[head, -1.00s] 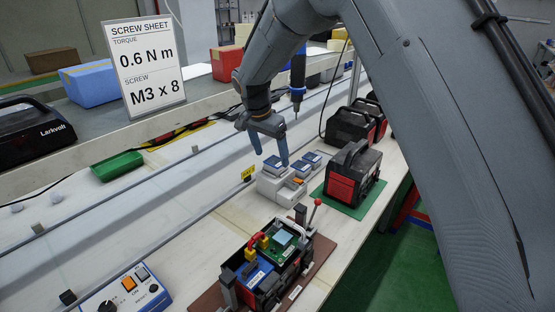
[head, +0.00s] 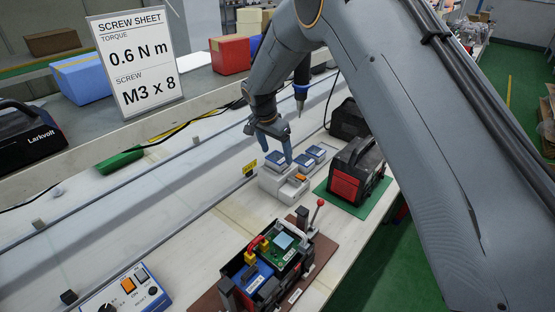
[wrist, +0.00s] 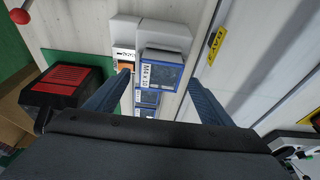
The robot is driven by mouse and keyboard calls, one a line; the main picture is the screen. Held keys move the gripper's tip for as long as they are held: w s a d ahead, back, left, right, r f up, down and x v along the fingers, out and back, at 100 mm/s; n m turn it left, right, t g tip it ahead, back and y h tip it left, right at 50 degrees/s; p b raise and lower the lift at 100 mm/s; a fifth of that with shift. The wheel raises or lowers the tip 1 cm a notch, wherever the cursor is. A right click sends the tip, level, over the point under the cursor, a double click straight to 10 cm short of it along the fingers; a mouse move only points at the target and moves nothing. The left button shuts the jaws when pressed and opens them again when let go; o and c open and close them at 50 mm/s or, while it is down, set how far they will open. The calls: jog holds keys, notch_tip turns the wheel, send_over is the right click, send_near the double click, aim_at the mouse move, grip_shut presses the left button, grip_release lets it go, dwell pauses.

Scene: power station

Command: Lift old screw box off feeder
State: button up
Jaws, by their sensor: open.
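The old screw box is a small blue box (head: 276,161) on top of the pale grey feeder (head: 270,183). In the wrist view the blue box (wrist: 165,75) has a white label that seems to start with M4, and the feeder (wrist: 163,33) extends beyond it. My gripper (head: 277,151) is just above the box, fingers pointing down. The wrist view shows my gripper (wrist: 158,82) open, its fingers apart on either side of the box with gaps. It holds nothing. Whether the fingertips reach down to the box's height is unclear.
More blue boxes (head: 316,152) stand just right of the feeder. A black and red power unit (head: 356,170) sits on a green mat further right. A fixture with a red-knobbed lever (head: 318,203) stands in front. A screwdriver (head: 300,88) hangs behind my gripper.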

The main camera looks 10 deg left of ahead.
jog(key=shift+w+f, duration=0.15)
jog(key=shift+f, duration=0.55)
jog(key=shift+c, duration=0.3)
jog(key=c, duration=1.1)
jog(key=shift+r, duration=0.15)
